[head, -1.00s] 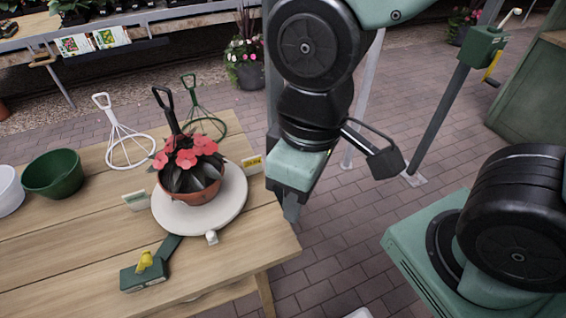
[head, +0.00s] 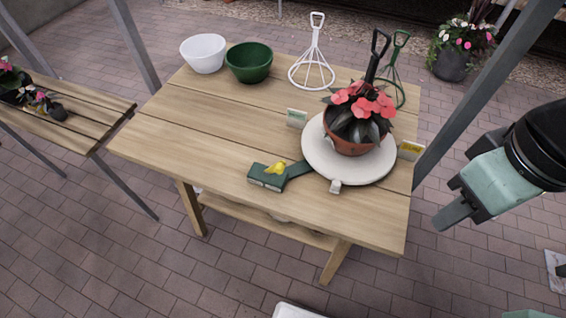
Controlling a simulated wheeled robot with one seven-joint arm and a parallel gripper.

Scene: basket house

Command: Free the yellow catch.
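The yellow catch (head: 275,168) sits on top of a dark green block (head: 267,178) near the front of the wooden table (head: 230,140). A green arm runs from the block to the edge of a round white turntable (head: 312,163). A terracotta pot with red flowers (head: 352,136) stands on the turntable. A small white knob (head: 336,186) sticks out at the turntable's front rim. My gripper (head: 447,217) is right of the table, apart from the catch and everything else. Its fingers are seen from the side, so their opening is unclear.
A white bowl (head: 203,54), a green bowl (head: 250,63), a white wire stand (head: 313,68) and a green one (head: 393,75) stand at the back. Grey posts (head: 480,90) rise nearby. The table's left front is clear.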

